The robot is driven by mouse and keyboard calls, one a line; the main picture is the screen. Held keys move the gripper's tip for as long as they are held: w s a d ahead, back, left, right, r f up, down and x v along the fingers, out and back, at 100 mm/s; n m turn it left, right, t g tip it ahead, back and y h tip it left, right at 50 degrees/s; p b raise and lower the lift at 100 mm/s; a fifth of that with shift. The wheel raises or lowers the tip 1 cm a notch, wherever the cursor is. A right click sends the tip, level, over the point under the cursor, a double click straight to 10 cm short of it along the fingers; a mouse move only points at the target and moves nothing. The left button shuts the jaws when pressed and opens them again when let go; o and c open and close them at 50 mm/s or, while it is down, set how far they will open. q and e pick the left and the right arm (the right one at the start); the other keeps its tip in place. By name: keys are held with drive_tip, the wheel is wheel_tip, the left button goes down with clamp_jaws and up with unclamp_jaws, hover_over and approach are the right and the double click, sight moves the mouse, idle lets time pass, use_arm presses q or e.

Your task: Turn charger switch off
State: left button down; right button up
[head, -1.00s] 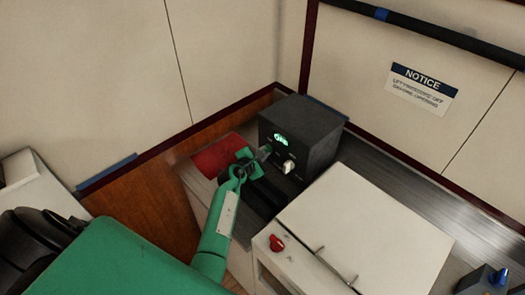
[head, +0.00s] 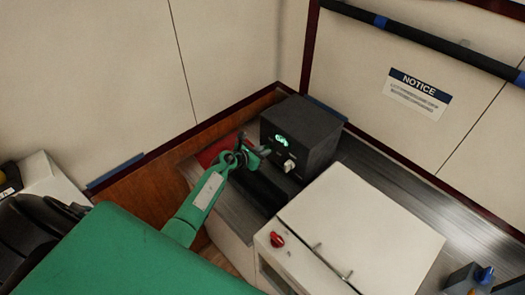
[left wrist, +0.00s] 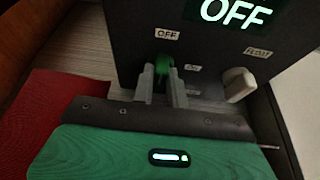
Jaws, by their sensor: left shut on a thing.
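The charger (head: 312,134) is a black box in the far corner of the counter with a lit green display. In the left wrist view the display (left wrist: 236,11) reads OFF. A green switch (left wrist: 166,66) sits on its front face below a small OFF label (left wrist: 167,34). My left gripper (left wrist: 163,72) is shut on this switch, one grey finger on each side. In the head view the left gripper (head: 263,151) is at the charger's front face, where the fingers mostly hide the switch. My right gripper is not in view.
A white knob (left wrist: 238,84) sits right of the switch near a FLOAT label. A white box (head: 362,226) with a red knob (head: 277,240) stands nearby on the counter. A red mat (head: 217,150) lies left of the charger. A blue-knobbed box (head: 470,280) is at lower right.

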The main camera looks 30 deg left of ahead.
use_arm(q)
drive_tip(key=shift+w+r, duration=0.1)
drive_tip(key=shift+r, duration=0.05)
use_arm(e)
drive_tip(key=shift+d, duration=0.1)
use_arm(q)
drive_tip(key=c, duration=1.4)
unclamp_jaws()
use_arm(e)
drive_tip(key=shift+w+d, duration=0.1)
use_arm(q)
drive_tip(key=shift+w+d, duration=0.15)
drive_tip(key=shift+d, duration=0.1)
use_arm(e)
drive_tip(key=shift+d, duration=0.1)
use_arm(q)
drive_tip(key=shift+a+f, duration=0.2)
drive_tip(key=shift+s, duration=0.25)
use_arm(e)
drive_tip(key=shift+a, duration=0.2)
